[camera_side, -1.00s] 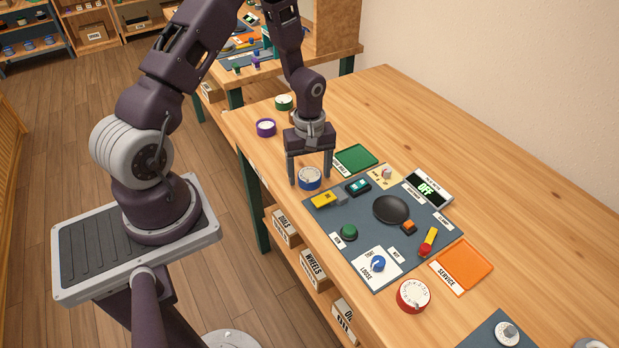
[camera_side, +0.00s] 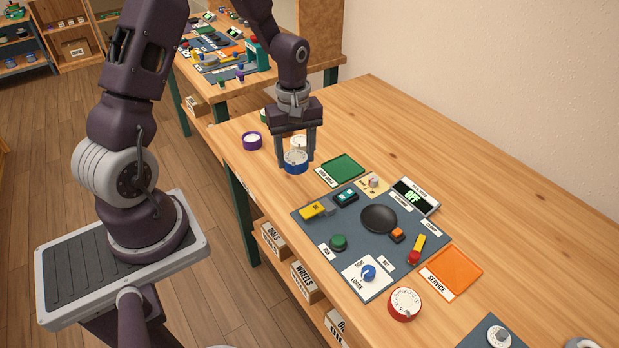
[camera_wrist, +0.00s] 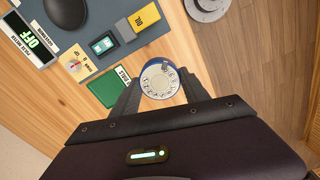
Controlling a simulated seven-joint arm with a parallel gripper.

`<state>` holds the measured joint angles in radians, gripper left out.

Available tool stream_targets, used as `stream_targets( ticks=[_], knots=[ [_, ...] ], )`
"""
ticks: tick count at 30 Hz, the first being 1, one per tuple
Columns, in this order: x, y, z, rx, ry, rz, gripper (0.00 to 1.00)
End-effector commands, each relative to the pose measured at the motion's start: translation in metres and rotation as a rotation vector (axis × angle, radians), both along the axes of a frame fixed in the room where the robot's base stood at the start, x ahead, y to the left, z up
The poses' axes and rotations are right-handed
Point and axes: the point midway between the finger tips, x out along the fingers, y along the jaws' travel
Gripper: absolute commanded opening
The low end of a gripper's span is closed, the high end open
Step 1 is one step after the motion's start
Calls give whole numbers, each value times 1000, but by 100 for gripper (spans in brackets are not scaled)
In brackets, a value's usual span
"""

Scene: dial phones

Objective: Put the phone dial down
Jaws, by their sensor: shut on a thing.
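The phone dial, a blue-rimmed cup with a white numbered face, is between my gripper's fingers (camera_side: 297,163). It shows in the side view (camera_side: 295,161) and in the wrist view (camera_wrist: 159,79). My gripper is shut on its sides, one finger at each side, pointing down. The dial's face is up and looks level. It is left of the green tray (camera_side: 342,169), over bare wood; whether its underside touches the table is hard to tell. In the wrist view the green tray (camera_wrist: 108,86) is left of the dial.
Another white-faced dial (camera_side: 299,140) is partly hidden behind my gripper. A purple dial (camera_side: 252,141) stands to the left. The grey mat (camera_side: 330,222) carries buttons, a black disc (camera_side: 379,219) and switches. A red dial (camera_side: 404,304) and an orange tray (camera_side: 455,273) are at the front right.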

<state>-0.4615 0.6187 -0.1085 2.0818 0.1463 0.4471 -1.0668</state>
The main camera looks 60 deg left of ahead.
Motion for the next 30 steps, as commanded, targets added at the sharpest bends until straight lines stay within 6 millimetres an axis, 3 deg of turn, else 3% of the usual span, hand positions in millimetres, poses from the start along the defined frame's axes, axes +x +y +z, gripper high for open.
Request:
stream_targets(
  ticks=[4,8,15,20,23,30],
  knots=[
    [5,-4,7,0,0,1,6],
    [33,-30,8,3,-2,10,6],
    [92,-124,15,3,-1,44,6],
    [107,-172,19,0,-2,62,6],
    [108,-183,11,0,3,68,6],
    [108,-183,-39,0,2,69,6]
  ],
)
